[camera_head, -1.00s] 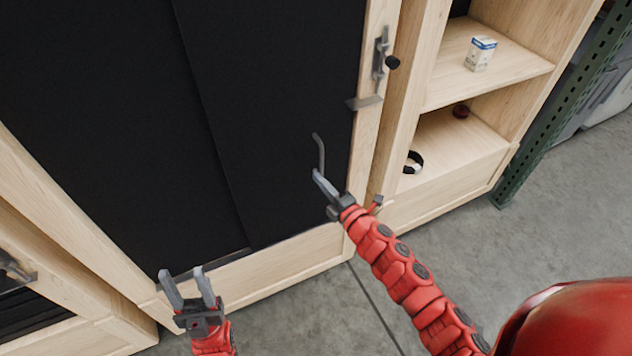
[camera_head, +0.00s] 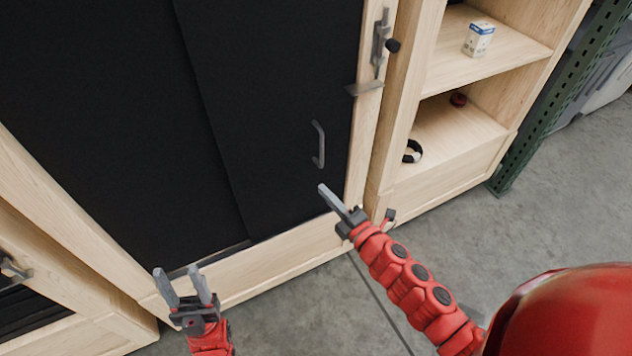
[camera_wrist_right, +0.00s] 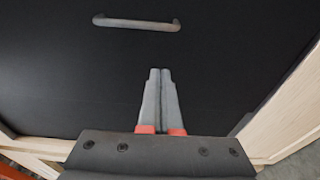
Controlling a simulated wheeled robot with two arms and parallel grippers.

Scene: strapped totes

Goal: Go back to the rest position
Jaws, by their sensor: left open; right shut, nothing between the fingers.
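My right gripper (camera_head: 324,190) is shut and empty in the head view, in front of the black sliding door, below its grey handle (camera_head: 318,145). In the right wrist view its two fingers (camera_wrist_right: 160,75) lie together, with the handle (camera_wrist_right: 136,22) ahead of them and apart from them. My left gripper (camera_head: 181,275) is open and empty at the lower left, in front of the cabinet's wooden bottom edge. Its fingers are spread apart and touch nothing that I can see.
The black door (camera_head: 270,90) sits in a wooden cabinet frame with a metal latch (camera_head: 380,45) on its right post. Grey floor (camera_head: 540,210) is clear at right.

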